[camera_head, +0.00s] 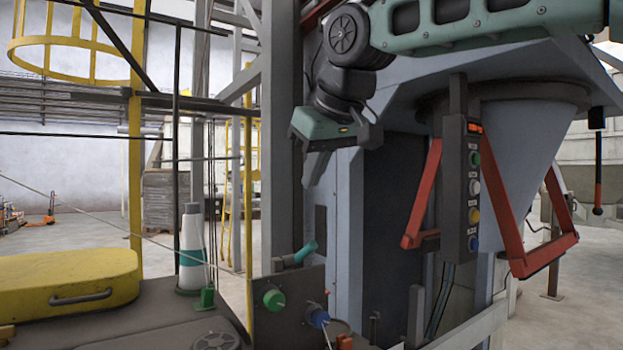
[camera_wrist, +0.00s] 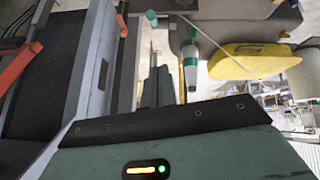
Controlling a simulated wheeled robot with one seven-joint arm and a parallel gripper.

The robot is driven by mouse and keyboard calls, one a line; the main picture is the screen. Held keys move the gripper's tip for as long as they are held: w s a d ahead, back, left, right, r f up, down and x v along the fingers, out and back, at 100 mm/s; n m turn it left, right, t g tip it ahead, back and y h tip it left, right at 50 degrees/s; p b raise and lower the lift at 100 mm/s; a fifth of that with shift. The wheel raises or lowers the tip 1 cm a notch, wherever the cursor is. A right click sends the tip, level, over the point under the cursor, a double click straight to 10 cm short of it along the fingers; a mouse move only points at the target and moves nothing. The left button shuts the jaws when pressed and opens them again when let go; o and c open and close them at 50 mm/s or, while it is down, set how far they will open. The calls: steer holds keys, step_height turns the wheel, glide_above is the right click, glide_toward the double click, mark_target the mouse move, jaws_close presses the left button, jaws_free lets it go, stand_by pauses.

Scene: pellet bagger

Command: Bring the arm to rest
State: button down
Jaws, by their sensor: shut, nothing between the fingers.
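My arm (camera_head: 480,30) reaches in from the upper right in the head view and bends down at a dark wrist joint. My gripper (camera_head: 314,168) hangs below it, in front of a grey column and at the left edge of the bagger's blue-grey body. In the wrist view my gripper's fingers (camera_wrist: 158,88) show together as a dark pair, shut and empty. The green gripper housing fills the bottom of that view. No contact with anything around it can be seen.
A button panel (camera_head: 473,190) and red clamp arms (camera_head: 424,195) hang by the pale hopper (camera_head: 522,140). Green and blue knobs (camera_head: 274,299) sit below my gripper.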

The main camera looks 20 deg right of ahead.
stand_by(0.3)
steer(key=s+a+f+n+g, duration=0.15)
steer(key=s+a+f, duration=0.3)
steer(key=f, duration=0.45)
steer(key=s+a+f+n+g, duration=0.15)
steer(key=s+a+f, duration=0.3)
steer(key=f, duration=0.55)
steer(key=s+d+f+g, duration=0.2)
steer(key=s+f+g, duration=0.2)
steer(key=s+f, duration=1.2)
steer(key=shift+s+d+f+n, duration=0.2)
steer(key=shift+s+d+n, duration=0.1)
steer(key=shift+s, duration=0.1)
